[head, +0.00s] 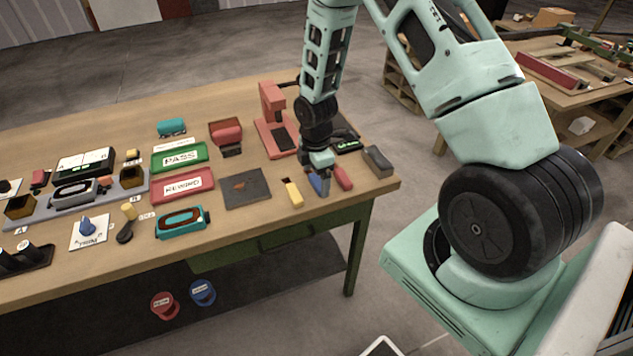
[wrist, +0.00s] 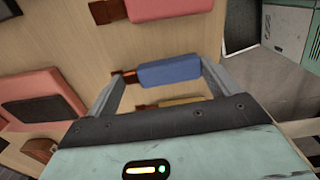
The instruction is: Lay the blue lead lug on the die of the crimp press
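The blue lead lug (wrist: 170,71) has a blue sleeve and a copper-coloured end at its left in the wrist view. In the head view it lies near the table's right end, its blue part (head: 316,185) partly covered by my gripper (head: 320,178). My gripper (wrist: 161,74) is open, its two fingers at opposite ends of the blue lug; I cannot tell whether they touch it. The red crimp press (head: 272,103) stands behind and left of my gripper, with a dark plate (head: 281,139) on its base. The plate also shows in the wrist view (wrist: 41,112) and looks bare.
A red lug (head: 343,178) and a yellow lug (head: 294,194) lie close on either side of the blue one. A grey block (head: 377,161) is at the right edge. A dark square mat (head: 246,189) and labelled red tray (head: 183,188) lie left.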

